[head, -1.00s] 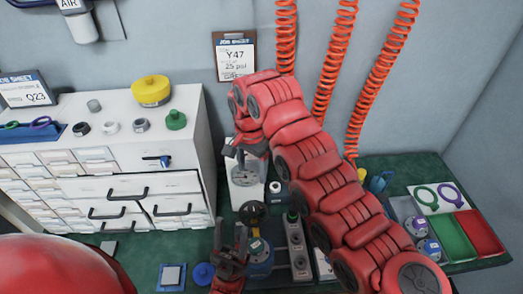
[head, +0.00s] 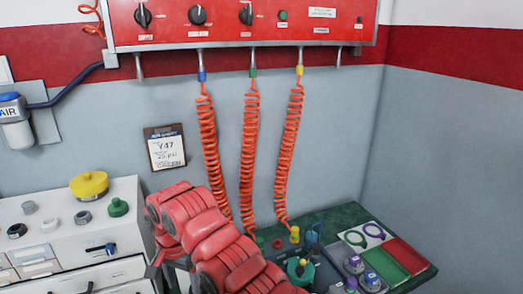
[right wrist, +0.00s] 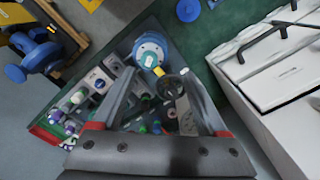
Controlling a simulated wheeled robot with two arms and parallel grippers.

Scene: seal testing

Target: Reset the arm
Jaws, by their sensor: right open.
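My right arm, red and segmented, reaches from the bottom of the head view up and left over the green bench. My right gripper is at its far end beside the white drawer cabinet (head: 120,235), its jaws partly cut off by the bottom edge. In the right wrist view my right gripper (right wrist: 162,82) is open with nothing held between its fingers. A blue round fixture with a white top (right wrist: 150,48) and a dark handwheel (right wrist: 172,88) show beyond the fingers, on or near the bench. My left gripper is out of view.
A red panel with knobs (head: 240,22) hangs above, with several orange coiled hoses (head: 207,140) down to the bench. A job sheet (head: 166,148) is on the wall. A tray with green (head: 378,266) and red sections is at right. A yellow-capped part (head: 89,185) stands on the cabinet.

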